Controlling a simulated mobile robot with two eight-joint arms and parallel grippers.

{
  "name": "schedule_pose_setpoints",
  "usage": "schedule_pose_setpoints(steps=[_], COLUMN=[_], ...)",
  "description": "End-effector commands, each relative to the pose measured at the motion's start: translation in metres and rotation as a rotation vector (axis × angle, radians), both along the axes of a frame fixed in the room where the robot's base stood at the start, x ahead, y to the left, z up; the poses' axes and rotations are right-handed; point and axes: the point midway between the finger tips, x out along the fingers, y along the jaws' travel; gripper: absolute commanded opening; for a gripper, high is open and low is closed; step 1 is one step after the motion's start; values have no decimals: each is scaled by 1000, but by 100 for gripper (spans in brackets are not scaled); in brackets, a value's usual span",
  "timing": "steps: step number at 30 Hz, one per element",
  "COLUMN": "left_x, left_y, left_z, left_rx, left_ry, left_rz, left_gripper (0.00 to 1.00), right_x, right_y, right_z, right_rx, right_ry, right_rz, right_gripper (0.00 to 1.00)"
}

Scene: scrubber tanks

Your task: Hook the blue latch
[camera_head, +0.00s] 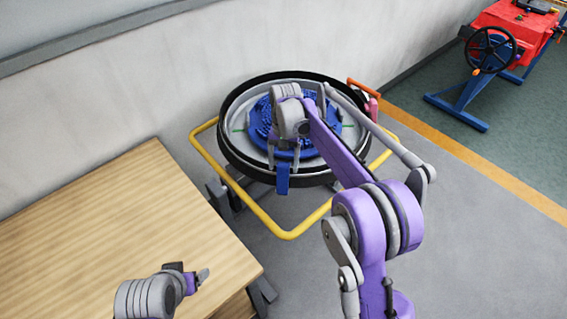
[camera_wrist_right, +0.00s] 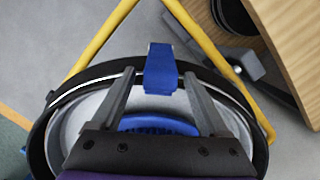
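The blue latch (camera_head: 283,179) hangs at the near rim of the round tank (camera_head: 236,157). In the right wrist view the blue latch (camera_wrist_right: 160,68) lies across the black rim, between the two grey fingers. My right gripper (camera_head: 284,168) reaches over the tank, and its fingers (camera_wrist_right: 152,85) are spread on both sides of the latch with gaps visible.
A yellow tube frame (camera_head: 291,234) surrounds the tank. A wooden table (camera_head: 100,220) stands to the left and a grey wall behind. A red machine with a black wheel (camera_head: 490,50) stands at the far right. The floor (camera_head: 480,240) right of the tank is clear.

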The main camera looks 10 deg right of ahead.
Motion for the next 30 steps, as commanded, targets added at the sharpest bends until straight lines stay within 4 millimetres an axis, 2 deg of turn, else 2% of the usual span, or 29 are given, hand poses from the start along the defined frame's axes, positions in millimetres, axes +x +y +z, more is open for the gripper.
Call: schedule_pose_setpoints(steps=[8,11,21,25,30], left_x=[0,1,3,4,5], left_y=[0,0,0,0,0], left_z=[1,2,10,13,14], left_rx=[0,0,0,0,0], left_ry=[0,-1,-6,-8,-9], left_rz=[0,0,0,0,0], left_gripper=[78,78,78,78,78], right_x=[1,3,12,15,15], right_y=[0,-1,-4,-4,-5], right_z=[5,18,84,100,108], right_rx=[0,0,0,0,0], right_ry=[-1,-1,-1,-1,0], right_rz=[0,0,0,0,0], right_gripper=[78,78,78,78,78])
